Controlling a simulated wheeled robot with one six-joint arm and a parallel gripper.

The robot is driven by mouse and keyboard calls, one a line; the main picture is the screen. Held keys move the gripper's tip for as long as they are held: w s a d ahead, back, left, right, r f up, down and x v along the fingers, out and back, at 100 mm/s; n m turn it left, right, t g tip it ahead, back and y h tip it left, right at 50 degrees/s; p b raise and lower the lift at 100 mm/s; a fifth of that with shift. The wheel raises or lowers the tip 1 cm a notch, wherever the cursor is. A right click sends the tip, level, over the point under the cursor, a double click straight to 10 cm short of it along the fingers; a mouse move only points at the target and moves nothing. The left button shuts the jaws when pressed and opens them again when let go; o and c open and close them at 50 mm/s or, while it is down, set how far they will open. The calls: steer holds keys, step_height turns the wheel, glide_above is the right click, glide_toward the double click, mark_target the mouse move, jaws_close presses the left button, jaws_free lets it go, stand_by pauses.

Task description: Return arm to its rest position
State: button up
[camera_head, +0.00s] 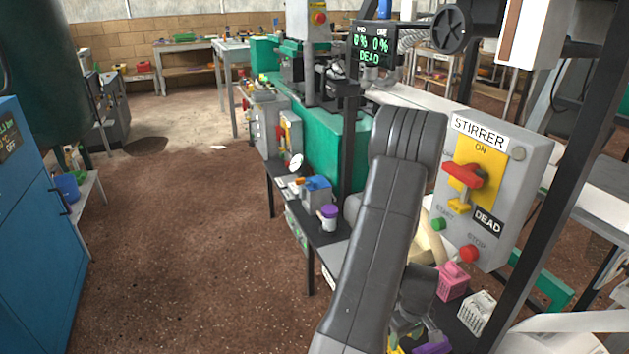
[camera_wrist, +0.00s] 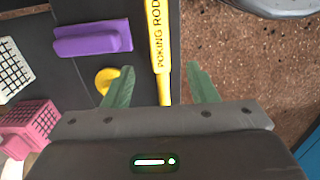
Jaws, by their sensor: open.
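My gripper (camera_wrist: 160,88) shows in the wrist view with its two green fingers spread apart. Nothing is held between them. A yellow rod marked POKING ROD (camera_wrist: 159,50) lies on the dark bench (camera_wrist: 80,15) beyond the fingers, and its near end shows in the gap between them. I cannot tell the height of the fingers above it. In the head view my dark arm (camera_head: 385,220) reaches down across the right half of the picture. The gripper end is low and mostly hidden behind it.
A grey STIRRER panel (camera_head: 512,165) with a red switch stands right of my arm. A pink basket (camera_head: 452,281) and a white basket (camera_head: 476,312) sit below it. A purple block (camera_wrist: 92,38) lies on the bench. The brown floor (camera_head: 170,230) at left is largely clear beside the blue cabinet (camera_head: 35,220).

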step_height(320, 180, up, 8)
steer(key=p, duration=0.5)
steer(key=w+a+r+m+t+y+p, duration=0.1)
steer(key=a+r+m+y+p, duration=0.3)
steer(key=a, duration=0.7)
steer(key=w+a+r+m+t+y+p, duration=0.2)
steer(key=w+a+r+m+y+p, duration=0.1)
steer(key=a+r, duration=0.6)
steer(key=shift+w+a+r+m+t+y+p, duration=0.25)
steer(key=shift+a+m+y+p, duration=0.35)
steer(key=shift+a+m+p, duration=0.8)
steer(key=shift+s+d+r+n+p, duration=0.1)
steer(key=shift+d+n+p, duration=0.25)
steer(key=shift+d, duration=0.1)
